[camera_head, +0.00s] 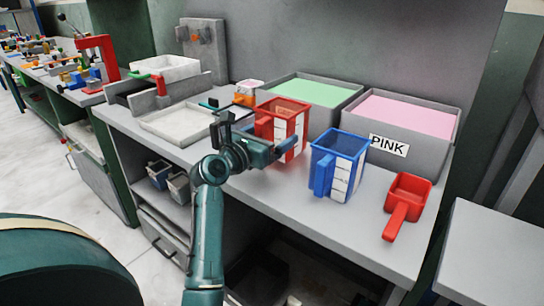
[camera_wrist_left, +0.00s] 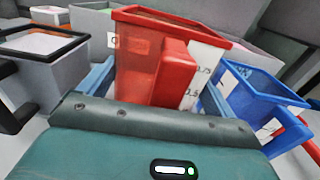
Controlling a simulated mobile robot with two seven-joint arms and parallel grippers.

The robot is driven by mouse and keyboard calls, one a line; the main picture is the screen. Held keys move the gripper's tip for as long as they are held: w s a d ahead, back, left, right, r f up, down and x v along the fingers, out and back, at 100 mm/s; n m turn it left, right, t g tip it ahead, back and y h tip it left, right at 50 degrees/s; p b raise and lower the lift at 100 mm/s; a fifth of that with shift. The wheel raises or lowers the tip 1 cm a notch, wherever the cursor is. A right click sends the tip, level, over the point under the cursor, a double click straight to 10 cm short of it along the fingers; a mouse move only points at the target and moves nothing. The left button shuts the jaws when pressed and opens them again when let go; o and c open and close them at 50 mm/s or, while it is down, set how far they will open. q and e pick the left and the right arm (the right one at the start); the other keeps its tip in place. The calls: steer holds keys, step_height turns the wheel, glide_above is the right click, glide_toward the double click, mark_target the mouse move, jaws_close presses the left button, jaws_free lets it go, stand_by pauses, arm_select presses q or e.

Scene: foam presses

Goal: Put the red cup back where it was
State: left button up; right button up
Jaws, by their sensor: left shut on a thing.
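The red cup (camera_head: 290,125) is a square red measuring cup with white marked panels, upright at the middle of the worktop. My left gripper (camera_head: 262,138) is shut on it from the near left side. In the left wrist view the red cup (camera_wrist_left: 165,65) stands between the two blue-grey fingers, its handle facing my wrist. Its base is hidden there, and I cannot tell whether it touches the worktop. My right gripper is not in view.
A blue cup (camera_head: 338,165) stands close to the right of the red one. A red scoop (camera_head: 406,203) lies farther right. Behind are a green-filled bin (camera_head: 335,107) and a pink-filled bin labelled PINK (camera_head: 432,152). A shallow grey tray (camera_head: 165,137) lies left. The worktop's front edge is clear.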

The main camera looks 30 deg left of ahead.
arm_select(q)
step_height(320, 180, down, 4)
steer(key=shift+b, duration=0.65)
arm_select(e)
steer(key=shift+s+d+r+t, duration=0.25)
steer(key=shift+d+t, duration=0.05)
arm_select(q)
steer(key=o, duration=0.7)
steer(key=shift+f, duration=0.1)
steer(key=shift+o, duration=0.2)
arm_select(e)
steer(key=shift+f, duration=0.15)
